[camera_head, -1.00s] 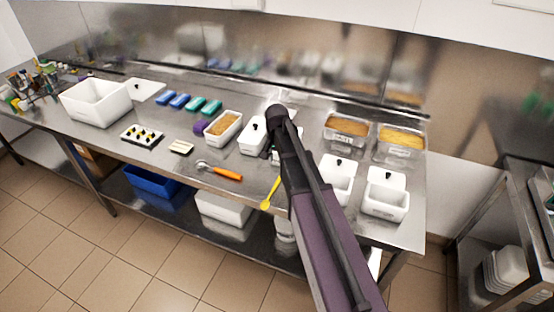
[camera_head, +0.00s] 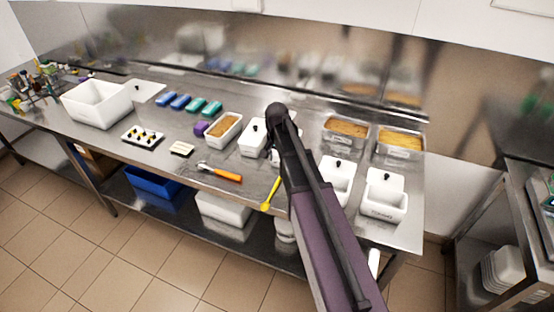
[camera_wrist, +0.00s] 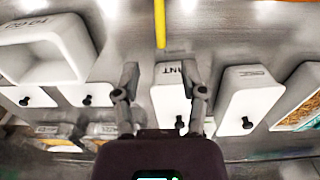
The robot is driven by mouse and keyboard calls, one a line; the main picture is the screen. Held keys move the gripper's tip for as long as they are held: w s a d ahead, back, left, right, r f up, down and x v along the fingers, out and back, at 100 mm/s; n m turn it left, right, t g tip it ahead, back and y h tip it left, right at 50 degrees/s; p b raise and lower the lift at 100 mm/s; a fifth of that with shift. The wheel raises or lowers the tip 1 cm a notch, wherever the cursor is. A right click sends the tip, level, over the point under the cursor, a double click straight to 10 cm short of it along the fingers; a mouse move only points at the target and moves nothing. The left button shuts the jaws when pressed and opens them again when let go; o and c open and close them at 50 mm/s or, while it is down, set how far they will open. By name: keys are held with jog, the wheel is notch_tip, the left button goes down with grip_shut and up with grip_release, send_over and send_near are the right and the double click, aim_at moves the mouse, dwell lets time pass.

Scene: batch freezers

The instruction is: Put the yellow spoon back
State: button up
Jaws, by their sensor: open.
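The yellow spoon (camera_head: 270,193) lies at the front edge of the steel table, left of my arm in the head view. In the wrist view its yellow handle (camera_wrist: 160,22) runs in from the top edge, in line with the gap between my fingers. My gripper (camera_wrist: 160,76) is open with nothing between its fingers. It hangs over white containers, apart from the spoon. In the head view my arm hides the gripper.
An orange-handled tool (camera_head: 220,172) lies left of the spoon. A lidded white container (camera_head: 254,137) and an open one with brown contents (camera_head: 239,129) stand behind. Small white tubs (camera_head: 383,203) stand right of my arm. Bare table lies around the spoon.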

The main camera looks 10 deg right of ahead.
jog(key=s+a+n, duration=0.2)
jog(key=s+n, duration=0.5)
jog(key=s, duration=1.2)
